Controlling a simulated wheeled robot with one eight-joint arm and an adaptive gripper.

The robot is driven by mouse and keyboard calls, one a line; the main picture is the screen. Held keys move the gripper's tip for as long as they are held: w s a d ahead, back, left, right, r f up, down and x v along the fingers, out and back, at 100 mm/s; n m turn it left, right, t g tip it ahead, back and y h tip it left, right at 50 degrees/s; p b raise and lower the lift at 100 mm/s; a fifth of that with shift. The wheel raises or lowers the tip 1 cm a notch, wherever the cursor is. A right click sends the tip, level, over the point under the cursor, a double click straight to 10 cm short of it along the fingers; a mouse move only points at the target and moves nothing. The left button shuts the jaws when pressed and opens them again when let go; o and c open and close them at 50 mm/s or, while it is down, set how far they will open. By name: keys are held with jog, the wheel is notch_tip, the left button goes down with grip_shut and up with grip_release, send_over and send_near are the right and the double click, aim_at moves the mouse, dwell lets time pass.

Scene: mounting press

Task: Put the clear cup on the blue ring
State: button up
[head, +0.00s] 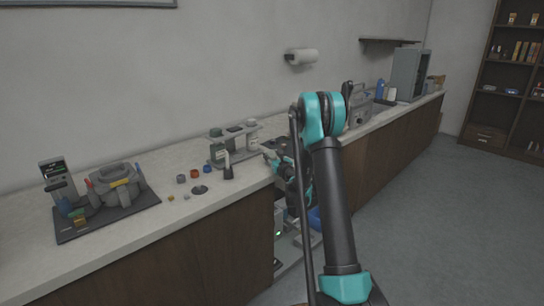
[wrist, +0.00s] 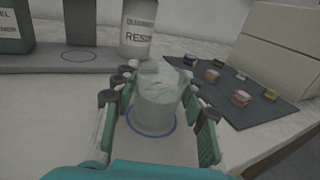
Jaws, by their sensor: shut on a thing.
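The clear cup (wrist: 158,97) is between the fingers of my gripper (wrist: 156,100) in the wrist view. It looks upright, with pale contents or a pale rim at its top. The blue ring (wrist: 133,129) shows as a thin outline on the white counter around the cup's lower end. Whether the cup's base touches the counter is not clear. My gripper is shut on the cup, one finger on each side. In the head view my arm hides the cup and the ring.
A bottle labelled RESIN (wrist: 138,30) and a green container (wrist: 14,28) stand on a grey stand (wrist: 56,59) behind the cup. A dark mat (wrist: 255,110) with several small coloured pieces lies to the right. A beige box (wrist: 284,50) stands behind the mat.

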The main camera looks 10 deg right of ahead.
jog(key=shift+f, duration=0.1)
jog(key=o, duration=1.1)
jog(key=shift+o, duration=0.2)
